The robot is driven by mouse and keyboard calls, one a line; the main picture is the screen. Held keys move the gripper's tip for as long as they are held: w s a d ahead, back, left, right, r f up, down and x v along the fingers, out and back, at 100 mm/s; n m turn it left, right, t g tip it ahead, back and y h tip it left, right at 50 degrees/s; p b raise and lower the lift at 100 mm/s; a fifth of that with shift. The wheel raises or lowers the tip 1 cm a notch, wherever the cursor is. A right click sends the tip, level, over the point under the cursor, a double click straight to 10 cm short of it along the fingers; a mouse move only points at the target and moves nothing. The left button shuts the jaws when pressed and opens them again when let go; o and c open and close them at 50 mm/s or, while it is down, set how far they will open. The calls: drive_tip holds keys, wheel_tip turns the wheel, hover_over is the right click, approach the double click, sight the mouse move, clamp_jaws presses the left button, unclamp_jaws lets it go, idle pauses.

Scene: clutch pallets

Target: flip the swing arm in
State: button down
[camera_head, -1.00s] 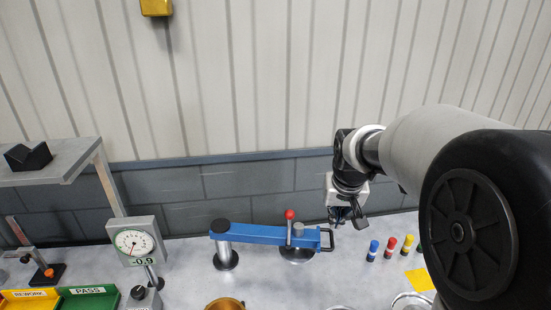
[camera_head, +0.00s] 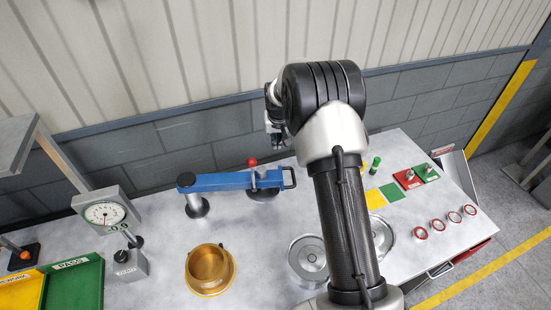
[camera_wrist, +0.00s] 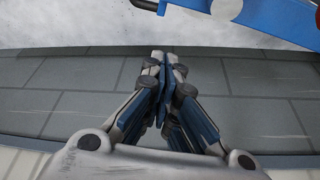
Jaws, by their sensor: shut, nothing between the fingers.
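The blue swing arm (camera_head: 225,181) reaches from its post (camera_head: 197,206) at the left to a black loop handle (camera_head: 290,178) at its right end. A red knob (camera_head: 252,162) stands on it, above a round metal disc (camera_head: 264,194). In the wrist view the swing arm (camera_wrist: 265,22) crosses the top right, with part of the handle (camera_wrist: 145,4) at the top edge. My gripper (camera_wrist: 165,62) is shut and empty, apart from the swing arm. In the head view my gripper (camera_head: 274,138) is on the wall side of the handle, partly hidden by my arm.
A dial gauge (camera_head: 104,214) stands at the left of the bench. A brass bowl (camera_head: 209,267) sits in front of the swing arm. A green marker (camera_head: 375,165) stands to the right. The grey block wall (camera_head: 185,135) runs close behind the bench.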

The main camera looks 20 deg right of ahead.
drive_tip(key=shift+f, duration=0.1)
wheel_tip(320, 180, down, 9)
drive_tip(key=p, duration=0.2)
drive_tip(key=shift+s+a, duration=0.15)
drive_tip(key=shift+s, duration=0.2)
idle(0.4)
drive_tip(key=shift+s+f, duration=0.1)
